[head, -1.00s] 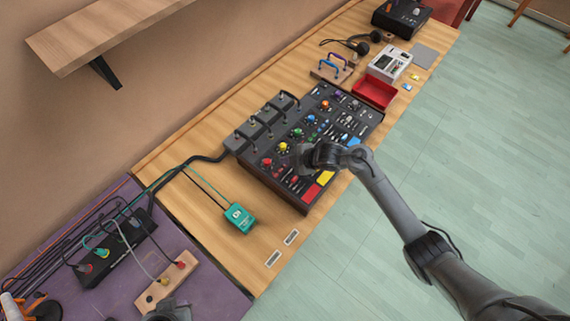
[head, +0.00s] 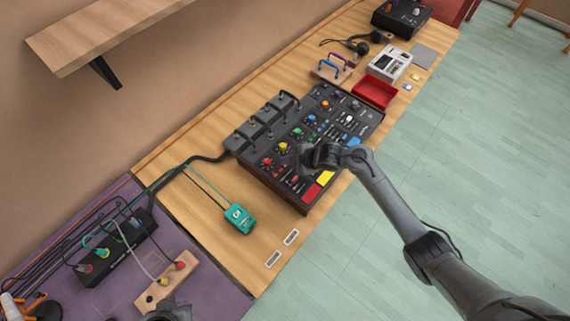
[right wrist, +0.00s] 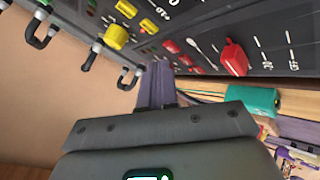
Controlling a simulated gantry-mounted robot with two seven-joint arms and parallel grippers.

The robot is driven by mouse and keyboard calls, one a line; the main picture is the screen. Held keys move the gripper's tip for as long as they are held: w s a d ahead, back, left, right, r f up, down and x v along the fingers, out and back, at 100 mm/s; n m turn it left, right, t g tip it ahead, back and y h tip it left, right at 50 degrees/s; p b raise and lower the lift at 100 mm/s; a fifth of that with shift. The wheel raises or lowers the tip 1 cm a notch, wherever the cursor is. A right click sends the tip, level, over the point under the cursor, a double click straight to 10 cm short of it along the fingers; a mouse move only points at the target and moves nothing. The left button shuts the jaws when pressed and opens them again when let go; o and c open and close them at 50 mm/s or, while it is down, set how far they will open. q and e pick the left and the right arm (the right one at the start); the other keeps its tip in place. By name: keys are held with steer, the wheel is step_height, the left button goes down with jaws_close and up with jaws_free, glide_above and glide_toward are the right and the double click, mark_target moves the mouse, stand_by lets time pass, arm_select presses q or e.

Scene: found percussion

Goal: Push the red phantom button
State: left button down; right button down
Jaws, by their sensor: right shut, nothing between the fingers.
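The dark mixer (head: 245,168) stands on the wooden bench in the head view. Small red controls (right wrist: 170,46) sit in its red channel in the right wrist view, beside a larger red knob (right wrist: 234,58). I cannot read which of them is the phantom button. My right gripper (head: 301,157) is over the mixer's near part, shut and empty. Its fingers (right wrist: 155,86) also show in the right wrist view, pointing along the panel, and I cannot tell whether they touch it. A grey part of what looks like my left gripper (head: 172,310) shows at the bottom edge; its jaws are unclear.
A teal box (head: 239,218) with cables lies left of the mixer. A red tray (head: 374,93) and a white device (head: 389,64) are beyond it. A black power box (head: 115,250) is on the purple surface. Bare bench lies around the teal box.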

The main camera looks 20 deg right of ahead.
steer(key=shift+f, duration=0.15)
steer(key=shift+f, duration=0.3)
stand_by(0.3)
steer(key=shift+f+b, duration=0.2)
steer(key=shift+b, duration=0.1)
stand_by(0.4)
steer(key=shift+r, duration=0.2)
steer(key=shift+r+p, duration=0.45)
steer(key=shift+p, duration=0.25)
